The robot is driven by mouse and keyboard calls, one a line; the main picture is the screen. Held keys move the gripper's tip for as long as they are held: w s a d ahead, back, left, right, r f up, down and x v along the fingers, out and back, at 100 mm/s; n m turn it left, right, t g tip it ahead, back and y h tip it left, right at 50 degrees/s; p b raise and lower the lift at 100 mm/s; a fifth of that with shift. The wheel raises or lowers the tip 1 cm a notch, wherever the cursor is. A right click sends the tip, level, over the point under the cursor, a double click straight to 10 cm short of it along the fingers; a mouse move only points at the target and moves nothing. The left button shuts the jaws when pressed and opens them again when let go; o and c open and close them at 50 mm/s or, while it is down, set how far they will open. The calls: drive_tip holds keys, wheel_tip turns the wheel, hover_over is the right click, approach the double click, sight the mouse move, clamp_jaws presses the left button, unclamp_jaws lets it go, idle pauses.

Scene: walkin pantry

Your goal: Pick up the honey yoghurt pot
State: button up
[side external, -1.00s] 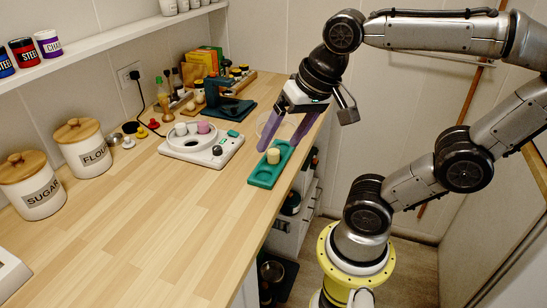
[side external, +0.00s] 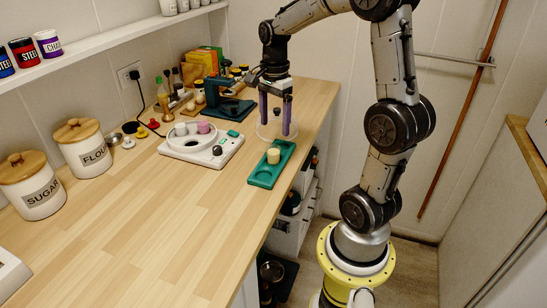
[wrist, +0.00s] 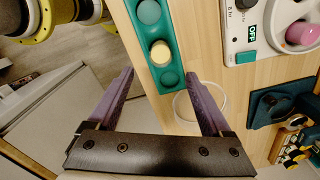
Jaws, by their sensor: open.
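A small cream-yellow pot (side external: 273,156), the likeliest honey yoghurt pot by colour, sits upright in the green tray (side external: 261,181); no label is legible. The pot (wrist: 160,53) also shows in the wrist view, in a middle recess of the tray (wrist: 164,35). My gripper (side external: 275,126) is open and empty, its purple fingers pointing down beyond the tray's far end, apart from the pot. In the wrist view, my gripper (wrist: 160,76) has its fingertips spread to either side of the tray's line.
A clear round dish (wrist: 217,124) is close to my fingers. A white appliance (side external: 204,154) beside the tray carries a pink pot (side external: 203,127) and pale pots. A dark teal stand (side external: 232,107) is behind. The wooden counter (side external: 150,220) is clear in front.

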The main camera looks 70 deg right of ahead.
sight(274, 149)
drive_tip(key=f, duration=0.9)
drive_tip(key=shift+w+a, duration=0.1)
drive_tip(key=shift+a, duration=0.1)
clamp_jaws()
